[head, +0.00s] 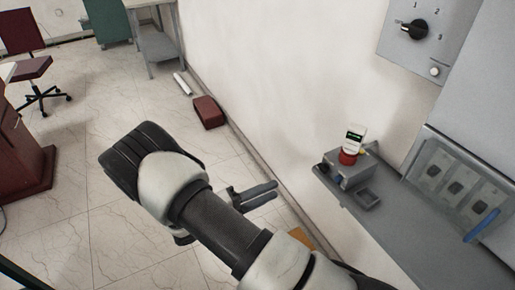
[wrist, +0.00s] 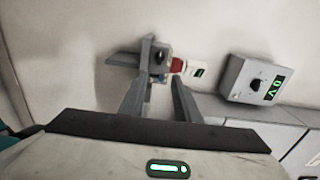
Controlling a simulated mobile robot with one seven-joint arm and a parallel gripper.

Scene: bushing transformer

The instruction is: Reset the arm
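My arm reaches from the bottom right into the middle of the head view, bent over the floor. My gripper (head: 273,190) points right, toward the wall, and is apart from everything around it. In the wrist view, its two grey fingers (wrist: 162,62) stand apart with nothing held between them. Beyond the fingers are a grey box with a black knob (wrist: 160,55) and a red and white device (wrist: 193,69). The same device (head: 353,142) stands on the small grey box (head: 352,171) on the shelf in the head view.
A grey shelf (head: 415,235) runs along the right wall. A knob panel (head: 428,35) hangs above it. In the wrist view, a grey box with a green display (wrist: 258,80) is at right. A dark red box (head: 208,112) lies on the floor by the wall.

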